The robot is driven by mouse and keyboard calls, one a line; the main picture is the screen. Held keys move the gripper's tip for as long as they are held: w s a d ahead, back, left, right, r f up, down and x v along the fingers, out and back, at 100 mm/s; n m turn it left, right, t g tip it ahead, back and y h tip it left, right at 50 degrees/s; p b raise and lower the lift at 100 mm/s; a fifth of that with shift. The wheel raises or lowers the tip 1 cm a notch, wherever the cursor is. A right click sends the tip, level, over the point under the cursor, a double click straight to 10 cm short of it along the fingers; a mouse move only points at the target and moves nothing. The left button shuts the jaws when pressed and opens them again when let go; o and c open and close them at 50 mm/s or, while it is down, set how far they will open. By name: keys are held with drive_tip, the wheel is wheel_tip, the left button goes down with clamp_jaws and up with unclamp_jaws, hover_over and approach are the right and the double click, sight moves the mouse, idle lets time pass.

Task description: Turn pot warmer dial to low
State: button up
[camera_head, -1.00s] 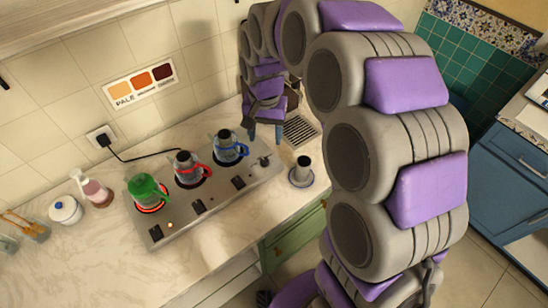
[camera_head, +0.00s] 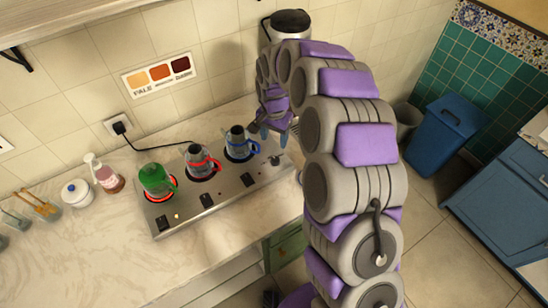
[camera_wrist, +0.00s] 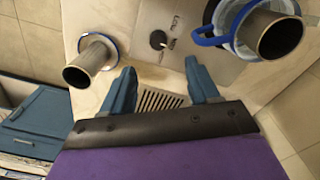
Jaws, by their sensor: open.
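The pot warmer (camera_head: 222,196) is a long metal plate on the counter with three pots on it. Its dial (camera_head: 275,160) is a small dark knob at the plate's right end. In the wrist view the dial (camera_wrist: 158,39) shows as a black knob with small lettering beside it, ahead of my fingertips. My gripper (camera_wrist: 160,68) is open and empty, its two blue fingers apart and pointing toward the dial, with no visible contact. In the head view my gripper (camera_head: 268,130) is just behind the dial, partly hidden by my arm.
The blue-handled pot (camera_head: 239,143) stands close to the dial. The red pot (camera_head: 200,161) and green pot (camera_head: 156,181) are farther left. In the wrist view a metal cup (camera_wrist: 90,62) stands left of the fingers and a drain grille (camera_wrist: 158,101) lies between them.

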sight(275, 159)
drive_tip(key=f+b, duration=0.1)
drive_tip(key=f, duration=0.8)
drive_tip(key=shift+d+f, duration=0.2)
drive_tip(key=shift+a+f+b, duration=0.15)
drive_tip(key=shift+f+b, duration=0.15)
drive_tip(key=shift+f, duration=0.35)
drive_tip(key=shift+d, duration=0.2)
drive_tip(key=shift+c, duration=0.6)
drive_tip(key=c, duration=0.9)
